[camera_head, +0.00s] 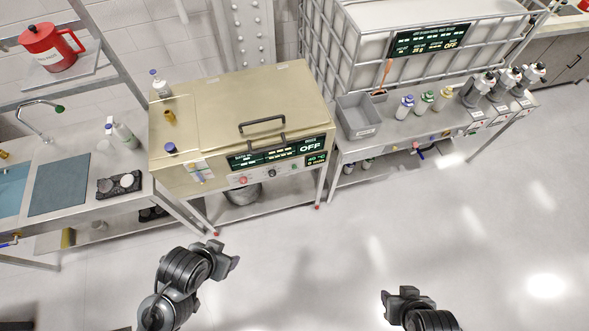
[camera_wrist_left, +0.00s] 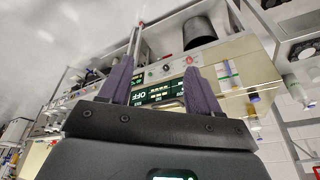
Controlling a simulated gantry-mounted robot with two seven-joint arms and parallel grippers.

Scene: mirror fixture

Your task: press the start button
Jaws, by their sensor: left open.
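The gold-coloured machine (camera_head: 258,95) carries a dark display (camera_head: 277,153) reading OFF. Below the display is a row of small controls, with a red button (camera_head: 243,180) at its left end. Which control is the start button cannot be read. The left wrist view shows the panel upside down, with the red button (camera_wrist_left: 189,60) and display (camera_wrist_left: 158,92) behind the fingers. My left gripper (camera_head: 226,258) is open and empty, in front of the machine and apart from it; its fingers (camera_wrist_left: 155,68) frame the panel. My right gripper (camera_head: 402,297) is apart from everything; its jaw opening is unclear.
A sink counter (camera_head: 90,205) stands left of the machine. A bench with a grey bin (camera_head: 357,116), several bottles and a caged white tank (camera_head: 425,50) stands to the right. The machine's lid has a dark handle (camera_head: 262,124). The floor (camera_head: 310,260) in front is clear.

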